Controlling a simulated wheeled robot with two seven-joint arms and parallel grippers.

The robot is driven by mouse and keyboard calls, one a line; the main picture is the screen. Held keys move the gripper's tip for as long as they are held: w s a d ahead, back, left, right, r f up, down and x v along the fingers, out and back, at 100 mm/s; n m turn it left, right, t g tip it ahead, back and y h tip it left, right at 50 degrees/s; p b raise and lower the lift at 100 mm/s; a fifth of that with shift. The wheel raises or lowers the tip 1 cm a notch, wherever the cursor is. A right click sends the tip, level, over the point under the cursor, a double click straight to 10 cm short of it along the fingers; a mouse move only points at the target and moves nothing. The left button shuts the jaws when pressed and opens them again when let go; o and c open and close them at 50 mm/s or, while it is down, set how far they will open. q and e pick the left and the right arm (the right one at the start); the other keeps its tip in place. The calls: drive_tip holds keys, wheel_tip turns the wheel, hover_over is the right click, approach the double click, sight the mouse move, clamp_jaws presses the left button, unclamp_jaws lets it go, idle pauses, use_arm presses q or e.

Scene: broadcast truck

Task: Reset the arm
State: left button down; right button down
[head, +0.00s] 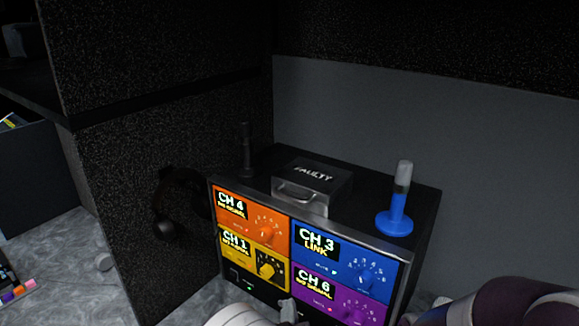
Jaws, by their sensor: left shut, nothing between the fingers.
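My left gripper (288,309) shows at the bottom edge, in front of the lower part of the channel rack, small and partly cut off. It is shut with nothing in it. My left arm's white link is beside it at the bottom. My right arm (515,303), white and dark purple, comes in at the lower right; its gripper is not visible. The channel rack (420,225) has an orange CH 4 panel (240,208), a yellow CH 1 panel (235,257), a blue CH 3 panel (340,272) and a purple CH 6 panel (312,300), each with a knob.
On the rack stand a grey FAULTY box (318,182) with a handle, a blue lamp-like cylinder (396,208) and a dark upright stick (246,150). Black headphones (180,195) hang on the dark side wall. Coloured pieces (18,291) lie at far left.

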use_arm(q)
drive_tip(key=s+d+f+m+g+h, duration=0.1)
drive_tip(key=s+f+m+g+h, duration=0.1)
drive_tip(key=s+f+m+g, duration=0.45)
drive_tip(key=s+a+f+g, duration=0.2)
drive_tip(key=s+a+g, duration=0.2)
drive_tip(key=g, duration=0.2)
drive_tip(key=s+a+r+g+y, duration=0.1)
drive_tip(key=s+a+r+g, duration=0.1)
drive_tip(key=s+a+r, duration=0.2)
drive_tip(key=s+a+r+n+g+y, duration=0.1)
drive_tip(key=s+a+r, duration=0.3)
drive_tip(key=a, duration=0.6)
drive_tip(key=shift+s+a+r+g, duration=0.3)
drive_tip(key=shift+a+g, duration=0.1)
drive_tip(key=shift+g, duration=0.15)
